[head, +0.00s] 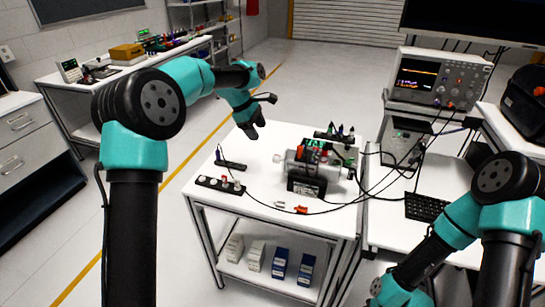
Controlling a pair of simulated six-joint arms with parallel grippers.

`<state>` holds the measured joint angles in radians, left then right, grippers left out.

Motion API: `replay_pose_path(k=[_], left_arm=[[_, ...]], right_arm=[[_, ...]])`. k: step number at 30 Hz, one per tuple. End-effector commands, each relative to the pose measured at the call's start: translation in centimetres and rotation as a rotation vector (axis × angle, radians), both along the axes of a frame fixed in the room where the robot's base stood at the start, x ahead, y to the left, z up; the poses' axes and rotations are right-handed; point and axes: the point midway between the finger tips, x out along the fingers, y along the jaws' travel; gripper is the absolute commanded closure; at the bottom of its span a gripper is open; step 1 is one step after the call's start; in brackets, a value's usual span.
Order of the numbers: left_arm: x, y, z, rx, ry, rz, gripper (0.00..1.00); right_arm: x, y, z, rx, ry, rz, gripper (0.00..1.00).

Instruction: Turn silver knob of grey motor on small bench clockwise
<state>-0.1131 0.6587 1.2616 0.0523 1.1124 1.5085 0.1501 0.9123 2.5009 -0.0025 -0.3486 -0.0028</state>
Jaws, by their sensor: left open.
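The grey motor (322,173) lies on its side on a dark stand, on the white top of the small bench (262,196). Its silver knob (291,164) is at the left end and faces left. My left gripper (262,117) is open and empty, above the back-left part of the bench. It is apart from the knob, behind it and to its left. My right arm shows at the lower right, but its gripper is not visible.
A black power strip (220,186) and a small dark tool (231,165) lie left of the motor. Cables run from the motor right to the oscilloscope (436,79). Pens stand behind the motor. Small red clips (300,209) lie in front. Boxes sit on the lower shelf.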

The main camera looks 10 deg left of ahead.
Motion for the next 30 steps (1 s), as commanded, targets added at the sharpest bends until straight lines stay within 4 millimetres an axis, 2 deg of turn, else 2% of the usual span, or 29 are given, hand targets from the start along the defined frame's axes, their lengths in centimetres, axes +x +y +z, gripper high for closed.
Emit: replay_pose_path(k=[18,24,30], left_arm=[[1.0,-4.2,-9.7,0.000,0.003,-0.001,0.39],[1.3,-5.1,-11.7,0.000,0.001,-0.001,0.39],[1.4,-5.3,-12.1,0.000,-0.001,0.000,0.39]], right_arm=[[0.0,0.0,0.0,0.000,0.000,0.000,0.57],[0.0,0.0,0.0,0.000,0.000,0.000,0.57],[0.0,0.0,0.0,0.000,0.000,0.000,0.57]])
